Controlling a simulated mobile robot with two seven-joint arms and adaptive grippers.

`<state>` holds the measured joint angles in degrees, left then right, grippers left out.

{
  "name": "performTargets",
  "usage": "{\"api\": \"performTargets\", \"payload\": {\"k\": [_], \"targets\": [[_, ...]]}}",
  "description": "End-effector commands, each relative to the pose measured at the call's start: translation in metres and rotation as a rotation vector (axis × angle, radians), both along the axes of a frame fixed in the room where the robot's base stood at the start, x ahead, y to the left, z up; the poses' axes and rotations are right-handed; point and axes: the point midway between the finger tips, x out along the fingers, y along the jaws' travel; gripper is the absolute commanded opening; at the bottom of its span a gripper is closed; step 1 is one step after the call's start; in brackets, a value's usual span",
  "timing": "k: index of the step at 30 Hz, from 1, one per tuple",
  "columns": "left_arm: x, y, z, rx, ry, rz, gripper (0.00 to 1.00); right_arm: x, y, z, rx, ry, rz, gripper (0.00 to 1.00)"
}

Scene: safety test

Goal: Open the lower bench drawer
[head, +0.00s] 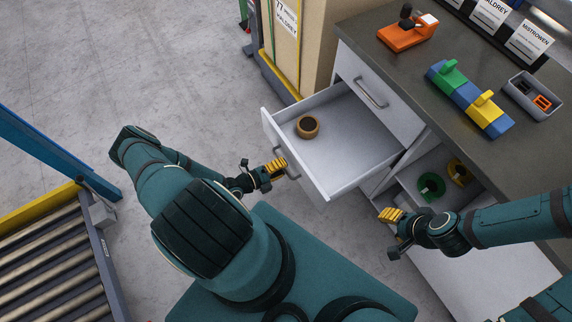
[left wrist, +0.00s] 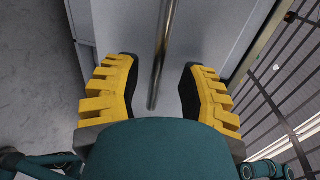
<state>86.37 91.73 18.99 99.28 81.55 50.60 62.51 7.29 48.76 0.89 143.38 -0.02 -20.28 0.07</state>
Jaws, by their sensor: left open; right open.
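The lower bench drawer (head: 340,150) stands pulled out from the bench, under a shut upper drawer (head: 385,110). A brown ring-shaped object (head: 307,126) lies inside it. My left gripper (head: 277,168) is at the front of the open drawer, beside its bar handle (head: 291,167). In the left wrist view the handle (left wrist: 163,55) runs between the two yellow fingers of my left gripper (left wrist: 160,90), with a gap on both sides. My right gripper (head: 391,215) is open and empty, to the right of the drawer's front corner and in front of the bench's open shelf.
Green (head: 431,186) and yellow (head: 459,171) rolls sit on the shelf. A roller conveyor (head: 50,260) stands at left. Floor left of the drawer is clear.

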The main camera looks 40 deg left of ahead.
Motion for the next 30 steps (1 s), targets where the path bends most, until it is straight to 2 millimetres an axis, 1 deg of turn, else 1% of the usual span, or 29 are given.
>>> {"api": "performTargets", "payload": {"k": [1, 6, 9, 13, 18, 30], "targets": [[-0.010, 0.006, 0.002, 0.003, 0.002, 0.003, 0.41, 0.000, 0.000, 0.000, 0.000, 0.000, 0.000, 0.47], [-0.042, 0.019, 0.009, 0.001, 0.003, 0.002, 0.41, 0.000, 0.000, 0.000, 0.000, 0.000, 0.000, 0.47], [-0.059, 0.025, 0.013, 0.001, 0.002, 0.002, 0.41, 0.000, 0.000, 0.000, 0.000, 0.000, 0.000, 0.47], [-0.074, 0.031, 0.017, 0.001, 0.000, 0.001, 0.41, 0.000, 0.000, 0.000, 0.000, 0.000, 0.000, 0.47], [-0.084, 0.035, 0.019, -0.002, 0.001, 0.001, 0.41, 0.000, 0.000, 0.000, 0.000, 0.000, 0.000, 0.47], [-0.084, 0.035, 0.019, -0.001, -0.001, 0.001, 0.41, 0.000, 0.000, 0.000, 0.000, 0.000, 0.000, 0.47]]}}
